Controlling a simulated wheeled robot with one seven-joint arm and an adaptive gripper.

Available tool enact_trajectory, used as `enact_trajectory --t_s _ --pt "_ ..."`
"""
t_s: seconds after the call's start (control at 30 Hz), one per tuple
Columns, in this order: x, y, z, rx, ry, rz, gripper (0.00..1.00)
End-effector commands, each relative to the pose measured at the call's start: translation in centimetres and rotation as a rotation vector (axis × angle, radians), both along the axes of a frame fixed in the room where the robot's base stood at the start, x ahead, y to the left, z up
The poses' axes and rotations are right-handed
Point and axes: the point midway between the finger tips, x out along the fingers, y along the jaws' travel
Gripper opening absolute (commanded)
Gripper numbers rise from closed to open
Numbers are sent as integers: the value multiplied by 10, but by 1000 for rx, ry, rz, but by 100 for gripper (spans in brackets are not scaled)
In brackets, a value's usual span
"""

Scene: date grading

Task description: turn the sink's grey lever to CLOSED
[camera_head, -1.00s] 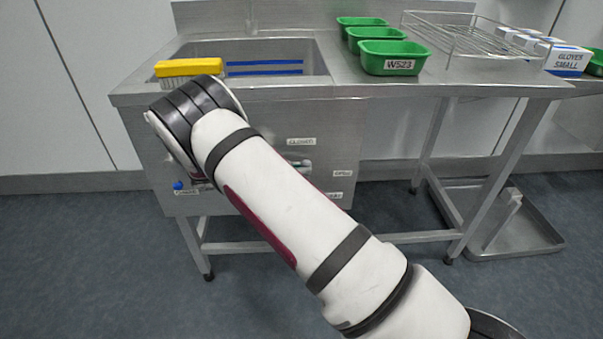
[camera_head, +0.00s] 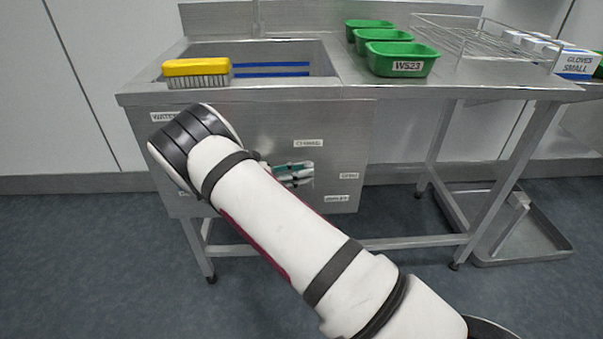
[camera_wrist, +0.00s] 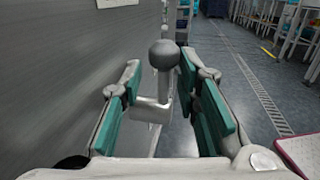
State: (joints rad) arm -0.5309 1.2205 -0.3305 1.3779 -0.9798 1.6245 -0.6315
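The grey lever (camera_wrist: 164,56) shows in the wrist view as a ball-ended handle on an angled stem, beside the steel panel. My gripper (camera_wrist: 159,78) is open, with a teal-padded finger on each side of the lever. I see a gap on both sides and cannot tell whether either pad touches it. In the head view my gripper (camera_head: 293,172) is at the sink's front panel (camera_head: 260,120), below the CLOSED label (camera_head: 308,143) and left of the OPEN label (camera_head: 349,176). The lever cannot be made out there.
The sink (camera_head: 330,88) has a yellow brush (camera_head: 196,70) on its front rim. A low tray (camera_head: 540,240) is on the floor at right.

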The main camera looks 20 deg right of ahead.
Motion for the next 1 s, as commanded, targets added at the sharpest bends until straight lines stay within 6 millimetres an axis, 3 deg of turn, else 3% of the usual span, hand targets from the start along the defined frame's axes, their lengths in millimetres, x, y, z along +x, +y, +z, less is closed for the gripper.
enact_trajectory --t_s 0.37,0.8,1.0 --pt "-1 9 -1 -1 3 -4 30" --pt "10 91 -2 0 0 0 30" --pt "12 114 -3 1 0 -2 30"
